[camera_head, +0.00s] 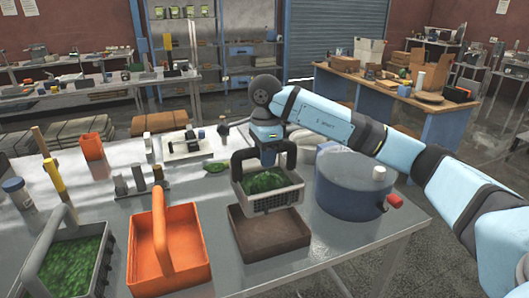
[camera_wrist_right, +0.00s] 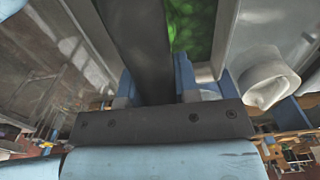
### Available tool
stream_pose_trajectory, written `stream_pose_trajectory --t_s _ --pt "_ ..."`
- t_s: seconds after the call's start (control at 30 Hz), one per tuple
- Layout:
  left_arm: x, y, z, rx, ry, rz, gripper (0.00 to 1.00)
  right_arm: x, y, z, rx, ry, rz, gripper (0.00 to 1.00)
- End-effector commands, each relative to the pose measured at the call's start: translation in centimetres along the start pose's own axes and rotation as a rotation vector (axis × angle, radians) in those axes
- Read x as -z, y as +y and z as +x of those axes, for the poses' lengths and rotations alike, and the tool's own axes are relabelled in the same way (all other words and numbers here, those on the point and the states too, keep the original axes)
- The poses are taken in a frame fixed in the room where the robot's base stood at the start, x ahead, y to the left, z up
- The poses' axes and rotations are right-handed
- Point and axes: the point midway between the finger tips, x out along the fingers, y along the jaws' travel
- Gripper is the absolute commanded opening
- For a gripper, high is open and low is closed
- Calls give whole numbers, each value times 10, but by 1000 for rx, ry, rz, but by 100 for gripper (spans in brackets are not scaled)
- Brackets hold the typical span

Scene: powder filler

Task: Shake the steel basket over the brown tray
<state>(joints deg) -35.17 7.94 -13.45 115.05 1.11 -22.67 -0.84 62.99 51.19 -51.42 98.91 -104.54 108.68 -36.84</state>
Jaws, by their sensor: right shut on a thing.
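The steel basket (camera_head: 272,200) is a light grey basket with a dark handle and green contents (camera_head: 263,182). It hangs above the brown tray (camera_head: 268,235), slightly toward its far side. My right gripper (camera_head: 268,156) is shut on the basket's dark handle, with the arm reaching in from the right. In the right wrist view the dark handle (camera_wrist_right: 140,45) runs between the fingers, with green contents (camera_wrist_right: 190,25) beyond. The part of the brown tray I can see looks empty; the basket hides its far part. My left gripper is not in view.
A blue drum (camera_head: 345,187) with a red knob stands close right of the basket. An orange carrier (camera_head: 190,250) is left of the tray, and a grey basket with green contents (camera_head: 70,265) is at the front left. Bottles and small tools stand on the left table.

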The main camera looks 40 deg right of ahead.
Motion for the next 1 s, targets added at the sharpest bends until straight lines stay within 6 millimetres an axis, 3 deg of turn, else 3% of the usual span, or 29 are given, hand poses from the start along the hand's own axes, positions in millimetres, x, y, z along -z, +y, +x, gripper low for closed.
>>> stream_pose_trajectory --t_s 0.7,1.0 --pt "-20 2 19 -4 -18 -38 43 4 2 55 2 -1 1 0" --pt "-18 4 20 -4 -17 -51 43 4 2 60 3 -2 0 0"
